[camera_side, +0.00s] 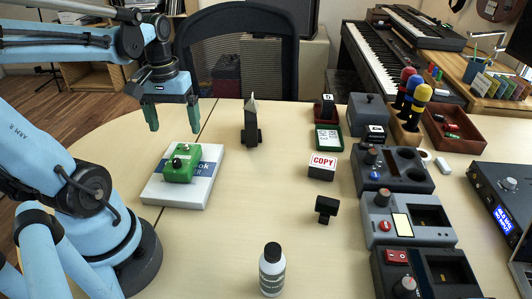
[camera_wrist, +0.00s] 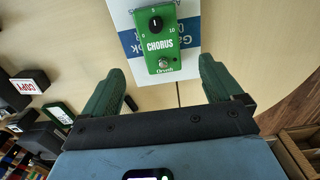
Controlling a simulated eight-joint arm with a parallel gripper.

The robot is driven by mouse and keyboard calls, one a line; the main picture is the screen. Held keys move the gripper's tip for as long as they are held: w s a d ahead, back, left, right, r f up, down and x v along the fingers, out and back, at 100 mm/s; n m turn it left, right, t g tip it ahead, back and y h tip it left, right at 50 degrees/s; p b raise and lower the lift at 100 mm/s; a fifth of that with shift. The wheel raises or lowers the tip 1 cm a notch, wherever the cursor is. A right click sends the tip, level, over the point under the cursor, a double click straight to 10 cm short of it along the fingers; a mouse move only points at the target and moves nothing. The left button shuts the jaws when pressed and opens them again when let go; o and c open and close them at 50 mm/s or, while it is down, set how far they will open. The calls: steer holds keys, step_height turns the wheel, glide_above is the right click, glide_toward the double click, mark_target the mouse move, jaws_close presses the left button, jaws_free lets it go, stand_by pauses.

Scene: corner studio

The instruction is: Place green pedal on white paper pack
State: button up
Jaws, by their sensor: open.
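The green pedal (camera_side: 181,163), with a black knob and a footswitch, rests flat on top of the white paper pack (camera_side: 153,191), which has a blue label. In the wrist view the pedal (camera_wrist: 158,38) reads "CHORUS" and lies on the pack (camera_wrist: 118,12), partly over its label. My gripper (camera_side: 173,126) is open and empty, above and behind the pedal and apart from it. In the wrist view the two green fingers of my gripper (camera_wrist: 161,75) stand wide apart, with the pedal beyond the gap between them. The pack's far part is cut off there.
A black pointed stand (camera_side: 251,125) and a small black block (camera_side: 326,208) stand to the right of the pack. A white bottle (camera_side: 272,271) stands at the front. A COPY stamp (camera_side: 322,166) and several grey devices (camera_side: 392,170) fill the right side. Table around the pack is clear.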

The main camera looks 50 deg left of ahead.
steer(key=w+d+m+t, duration=0.3)
steer(key=w+d+m, duration=0.1)
steer(key=d, duration=0.3)
steer(key=w+d+m+t, duration=0.3)
steer(key=d+m+t, duration=0.1)
steer(key=d, duration=0.3)
steer(key=shift+w+r+m, duration=0.2)
steer(key=shift+w+m, duration=0.2)
steer(key=shift+m, duration=0.1)
